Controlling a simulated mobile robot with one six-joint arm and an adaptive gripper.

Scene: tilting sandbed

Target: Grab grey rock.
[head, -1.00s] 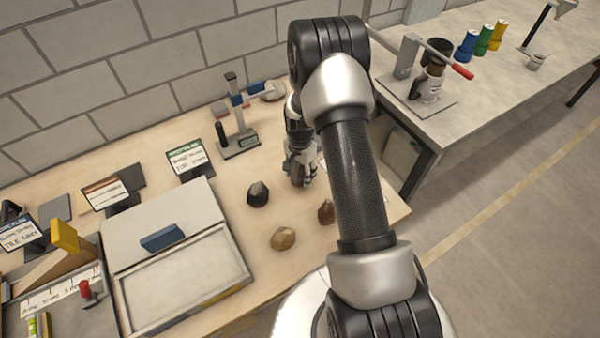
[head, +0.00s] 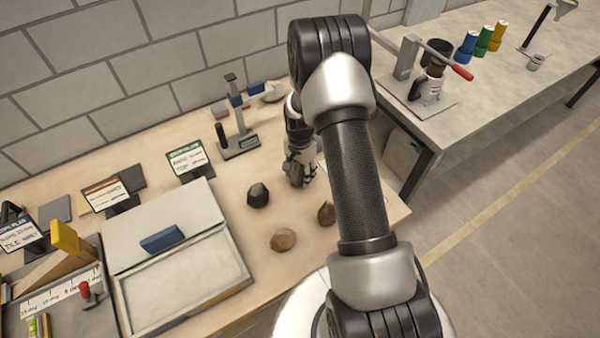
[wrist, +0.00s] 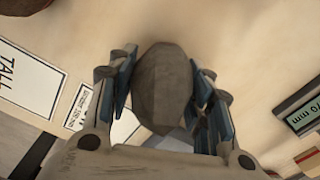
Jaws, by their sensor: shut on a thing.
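The grey rock (wrist: 163,88) is between the two fingers of my gripper (wrist: 165,95) in the wrist view. The blue-lined fingers are shut on it, one on each side. In the head view my gripper (head: 300,178) points down at the table, right of the dark rock, and the grey rock cannot be made out there. I cannot tell whether the rock still touches the table.
A dark rock (head: 258,195), a tan rock (head: 283,240) and a reddish-brown rock (head: 326,213) lie near my gripper. A framed tray (head: 235,262) is at left. Bare wood lies between.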

